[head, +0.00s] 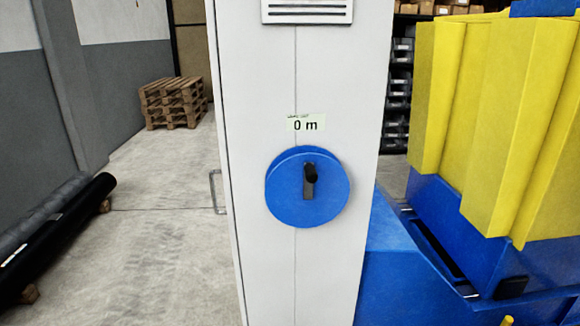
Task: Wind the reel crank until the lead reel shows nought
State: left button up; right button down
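A round blue reel (285,201) is mounted on the front of a tall light-grey cabinet (250,90) in the middle of the head view. Its crank is a short dark grey arm with a black knob (311,174), the knob standing at the upper end above the reel's centre. A small pale display (307,124) just above the reel reads "0 m". The reel hangs free with nothing touching it. Neither of my grippers shows in this view.
A blue machine base (405,270) with yellow bellows-like covers (495,120) stands close at the right. Wooden pallets (173,102) are stacked at the back left. A long black roll (60,225) lies on the left floor. The floor left of the cabinet is otherwise mostly clear.

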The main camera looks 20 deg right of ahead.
aim_at(310, 187)
jog(key=i+j+z, duration=0.2)
jog(key=z, duration=0.2)
jog(key=i+j+z, duration=0.2)
jog(key=z, duration=0.25)
